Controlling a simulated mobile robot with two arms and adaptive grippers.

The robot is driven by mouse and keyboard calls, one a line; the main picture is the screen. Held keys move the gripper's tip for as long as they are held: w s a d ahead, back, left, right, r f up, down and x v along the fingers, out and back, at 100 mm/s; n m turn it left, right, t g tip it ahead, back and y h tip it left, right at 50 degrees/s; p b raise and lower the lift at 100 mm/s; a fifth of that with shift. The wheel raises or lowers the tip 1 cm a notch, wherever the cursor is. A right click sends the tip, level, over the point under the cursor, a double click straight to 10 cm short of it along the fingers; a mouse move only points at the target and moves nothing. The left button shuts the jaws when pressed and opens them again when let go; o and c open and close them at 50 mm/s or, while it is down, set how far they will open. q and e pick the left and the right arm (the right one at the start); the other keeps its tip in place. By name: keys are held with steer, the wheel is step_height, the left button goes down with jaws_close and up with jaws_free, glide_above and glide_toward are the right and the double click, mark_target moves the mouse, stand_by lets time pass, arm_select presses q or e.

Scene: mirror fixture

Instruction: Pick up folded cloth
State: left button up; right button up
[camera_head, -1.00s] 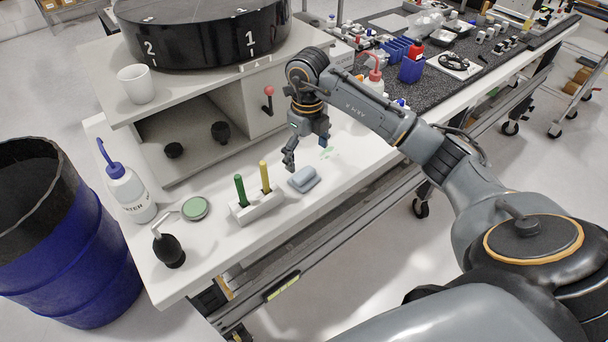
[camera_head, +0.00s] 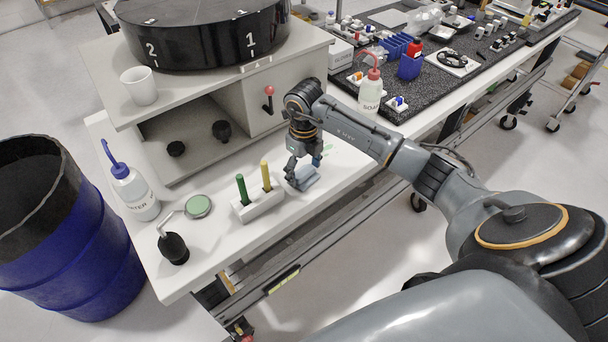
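The folded cloth (camera_head: 305,179) is a small grey-blue pad on the white table, just right of the white holder with the green and yellow handles. My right gripper (camera_head: 303,172) is low over the cloth, pointing down. One finger is at the cloth's left side and the other at its far right side, so the fingers are apart. Part of the cloth is hidden behind the gripper. I cannot tell whether the fingers touch it. My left gripper is not in view.
The white holder (camera_head: 262,206) stands close left of the cloth. The cabinet (camera_head: 247,105) with the black drum stands behind.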

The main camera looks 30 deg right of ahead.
steer(key=c, duration=0.5)
steer(key=shift+o, duration=0.2)
steer(key=shift+w+r+b, duration=0.1)
steer(key=shift+r+b, duration=0.9)
steer(key=shift+r, duration=0.15)
steer(key=s+a+r+b, duration=0.2)
steer(key=s+a+r, duration=0.7)
steer(key=a+r, duration=0.1)
steer(key=shift+s+a+r, duration=0.2)
steer(key=shift+a+r, duration=0.1)
steer(key=shift+r, duration=0.05)
